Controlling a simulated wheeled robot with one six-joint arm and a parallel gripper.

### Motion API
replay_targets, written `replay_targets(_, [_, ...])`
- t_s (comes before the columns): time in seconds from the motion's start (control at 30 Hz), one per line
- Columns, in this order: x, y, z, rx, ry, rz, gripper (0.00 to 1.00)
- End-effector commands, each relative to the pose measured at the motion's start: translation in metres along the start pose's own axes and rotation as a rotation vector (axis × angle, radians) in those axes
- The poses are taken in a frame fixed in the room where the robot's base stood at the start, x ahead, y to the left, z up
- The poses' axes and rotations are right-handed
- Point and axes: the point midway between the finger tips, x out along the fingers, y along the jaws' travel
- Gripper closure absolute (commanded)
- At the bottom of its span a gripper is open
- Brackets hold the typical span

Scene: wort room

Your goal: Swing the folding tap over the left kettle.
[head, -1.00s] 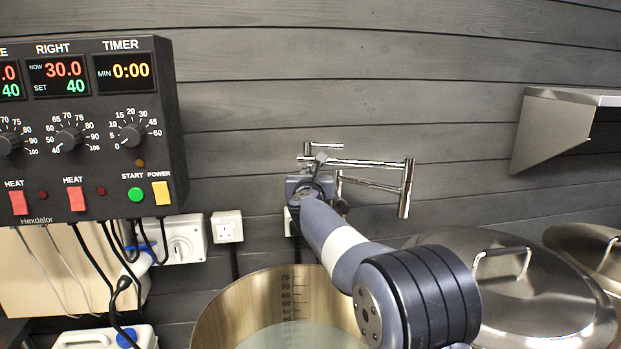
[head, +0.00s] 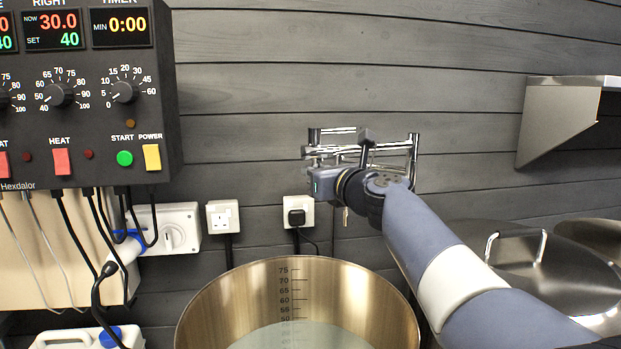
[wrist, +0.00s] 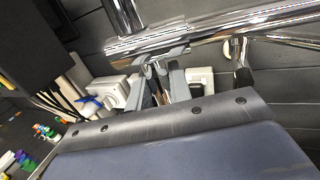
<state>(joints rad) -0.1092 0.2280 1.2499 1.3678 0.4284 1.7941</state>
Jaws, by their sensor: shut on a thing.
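The chrome folding tap (head: 390,147) is on the plank wall, folded along it in jointed tubes. It stands above and behind an open steel kettle (head: 200,318) with litre marks inside and pale liquid in it. In the wrist view, my gripper (wrist: 160,60) is shut on a chrome tube of the tap, which also shows there (wrist: 215,30). In the head view my wrist and forearm cover part of the tap, and the fingertips are hard to make out.
A control box (head: 85,110) with dials hangs at left above the open kettle. Lidded kettles (head: 540,275) stand at right, partly behind my arm. A steel shelf (head: 560,120) juts from the wall at upper right. Sockets (head: 222,217) and cables are on the wall.

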Motion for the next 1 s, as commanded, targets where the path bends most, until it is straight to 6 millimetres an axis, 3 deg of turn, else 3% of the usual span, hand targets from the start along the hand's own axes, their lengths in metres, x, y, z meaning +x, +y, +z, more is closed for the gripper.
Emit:
replay_targets(0.2, [-0.029, 0.001, 0.001, -0.002, 0.0, -0.003, 1.0])
replay_targets(0.4, [-0.043, 0.001, 0.001, -0.001, 0.0, -0.003, 1.0])
replay_targets(0.93, [-0.047, 0.002, 0.0, 0.0, 0.0, -0.001, 1.0])
replay_targets(0.97, [-0.047, 0.002, 0.0, 0.0, 0.0, -0.001, 0.78])
replay_targets(1.0, [-0.047, 0.002, 0.0, 0.0, 0.0, -0.001, 0.75])
